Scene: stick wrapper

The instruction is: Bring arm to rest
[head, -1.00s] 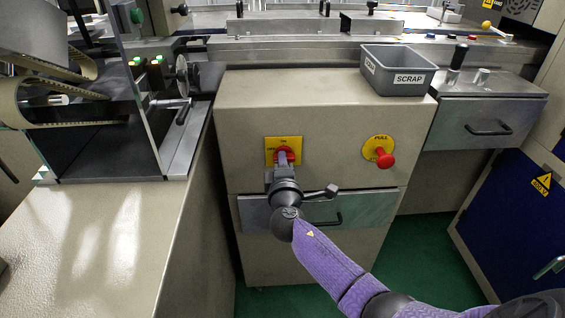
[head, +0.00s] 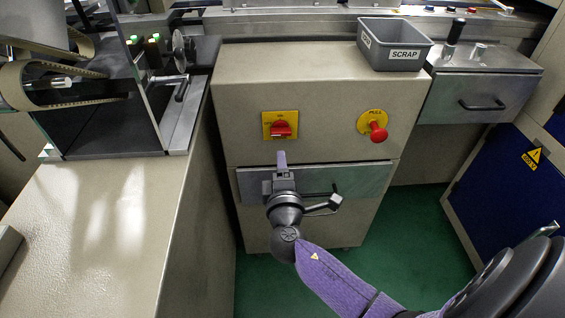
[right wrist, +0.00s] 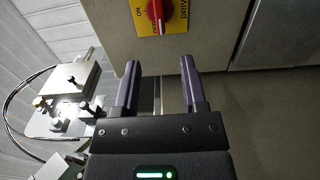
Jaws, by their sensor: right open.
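My right arm comes in from the lower right of the head view. Its gripper (head: 281,158) is in front of the cabinet, just below the red rotary switch (head: 282,129) on its yellow plate. In the right wrist view the two fingers (right wrist: 158,85) stand apart with nothing between them. The red switch (right wrist: 157,12) shows there beyond the fingertips, on a plate with "ON" and "DRIVE" lettering. The gripper is apart from the switch. My left gripper is not in view.
A red pull knob (head: 378,132) sits right of the switch. A grey SCRAP bin (head: 394,58) stands on the cabinet (head: 290,75). A drawer (head: 355,182) is behind my gripper. A beige counter (head: 100,220) lies left. Green floor (head: 420,220) is open at right.

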